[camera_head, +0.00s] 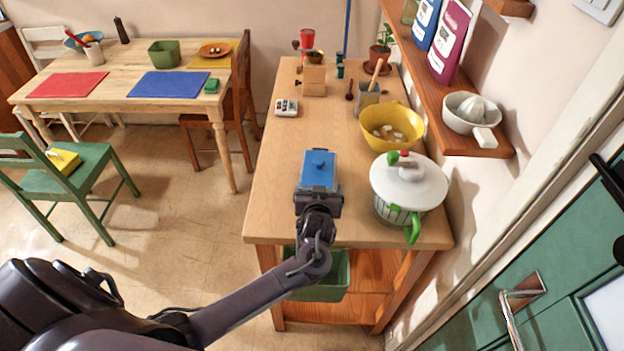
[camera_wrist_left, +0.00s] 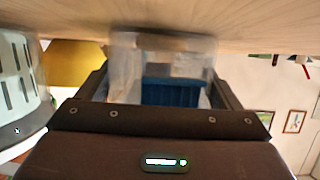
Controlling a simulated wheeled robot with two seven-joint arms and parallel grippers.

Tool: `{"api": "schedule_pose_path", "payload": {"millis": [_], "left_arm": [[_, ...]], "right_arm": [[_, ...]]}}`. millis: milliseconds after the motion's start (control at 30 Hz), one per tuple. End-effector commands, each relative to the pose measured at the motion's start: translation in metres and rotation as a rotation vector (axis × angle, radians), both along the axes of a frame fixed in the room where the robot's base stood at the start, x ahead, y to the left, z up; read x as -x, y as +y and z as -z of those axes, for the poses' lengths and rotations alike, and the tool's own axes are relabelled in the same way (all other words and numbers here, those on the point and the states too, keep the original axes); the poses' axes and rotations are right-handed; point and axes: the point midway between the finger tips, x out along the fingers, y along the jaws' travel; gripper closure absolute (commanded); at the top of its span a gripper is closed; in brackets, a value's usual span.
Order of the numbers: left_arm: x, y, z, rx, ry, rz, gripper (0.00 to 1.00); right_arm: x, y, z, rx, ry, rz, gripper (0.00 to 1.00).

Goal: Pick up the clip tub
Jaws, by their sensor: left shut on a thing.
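The wrist view looks upside down, with the counter top along the upper edge and close to the tub. I cannot tell whether the tub touches the counter. My right gripper is not in view.
On the counter (camera_head: 277,190), a white lidded pot (camera_head: 425,187) with green handles stands right of the tub. A yellow bowl (camera_head: 410,115) is behind it. A small calculator-like device (camera_head: 286,107) lies at the left edge. A wall shelf (camera_head: 440,105) overhangs the right side.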

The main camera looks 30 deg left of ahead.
Motion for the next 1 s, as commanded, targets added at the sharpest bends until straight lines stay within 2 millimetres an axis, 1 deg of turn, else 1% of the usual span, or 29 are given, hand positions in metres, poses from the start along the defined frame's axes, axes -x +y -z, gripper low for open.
{"api": "schedule_pose_path", "payload": {"millis": [267, 367, 467, 567, 667, 800, 900, 1000], "left_arm": [[0.0, 0.0, -0.002, 0.0, 0.0, -0.001, 0.67], [0.0, 0.0, -0.007, 0.0, -0.001, -0.001, 0.67], [0.0, 0.0, -0.018, 0.003, -0.003, -0.002, 0.67], [-0.001, 0.0, -0.037, 0.002, -0.005, 0.0, 0.67], [0.0, 0.001, -0.061, 0.004, -0.006, 0.0, 0.67], [-0.001, 0.001, -0.101, 0.003, -0.008, 0.001, 0.67], [-0.001, 0.001, -0.127, 0.001, -0.007, 0.001, 0.67], [0.0, 0.002, -0.149, 0.0, -0.006, 0.001, 0.67]], "right_arm": [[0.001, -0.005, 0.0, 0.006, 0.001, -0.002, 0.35], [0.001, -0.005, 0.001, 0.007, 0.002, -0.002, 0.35], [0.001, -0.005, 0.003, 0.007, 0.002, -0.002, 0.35], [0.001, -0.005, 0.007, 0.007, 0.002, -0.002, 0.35], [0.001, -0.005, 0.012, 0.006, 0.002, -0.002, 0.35], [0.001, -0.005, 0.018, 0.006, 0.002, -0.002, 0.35], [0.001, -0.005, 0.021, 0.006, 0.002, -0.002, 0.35], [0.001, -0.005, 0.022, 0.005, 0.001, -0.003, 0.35]]}}
